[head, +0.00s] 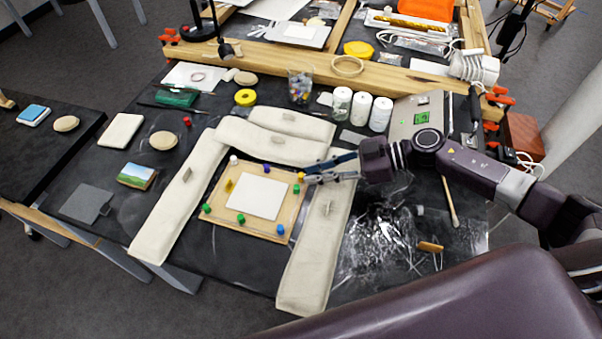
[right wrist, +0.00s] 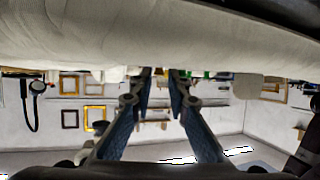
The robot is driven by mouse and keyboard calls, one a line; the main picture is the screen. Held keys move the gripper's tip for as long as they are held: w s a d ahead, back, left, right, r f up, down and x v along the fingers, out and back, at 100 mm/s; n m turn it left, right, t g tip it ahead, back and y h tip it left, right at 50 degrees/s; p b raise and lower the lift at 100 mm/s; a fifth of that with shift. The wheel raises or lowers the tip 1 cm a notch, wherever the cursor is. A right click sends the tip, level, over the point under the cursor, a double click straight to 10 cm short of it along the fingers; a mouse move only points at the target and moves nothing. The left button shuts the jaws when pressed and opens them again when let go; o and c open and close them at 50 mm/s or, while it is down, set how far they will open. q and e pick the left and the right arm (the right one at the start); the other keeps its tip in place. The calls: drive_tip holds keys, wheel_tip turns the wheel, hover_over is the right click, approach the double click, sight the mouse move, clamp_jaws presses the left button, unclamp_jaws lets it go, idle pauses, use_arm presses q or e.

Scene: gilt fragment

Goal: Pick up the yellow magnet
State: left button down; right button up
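The yellow magnet (head: 301,175) is a small upright peg at the upper right edge of the wooden board (head: 222,222), which holds a white sheet (head: 257,197). My right gripper (head: 308,174) reaches in from the right, its blue fingers apart at either side of the magnet's right side. I cannot tell whether they touch it. The right wrist view shows the fingers (right wrist: 162,74) with a gap between the tips and nothing clearly held; the magnet is not discernible there. My left gripper is not in view.
Other magnets stand around the board: white (head: 233,159), blue (head: 281,229) and several green ones (head: 207,208). Beige sandbags (head: 180,198) surround the board on the left, top and right (head: 312,262). White jars (head: 380,114) stand behind. A brush (head: 450,202) lies to the right.

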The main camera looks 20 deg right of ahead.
sight(301, 177)
drive_tip(key=shift+x, duration=1.25)
drive_tip(key=c, duration=0.4)
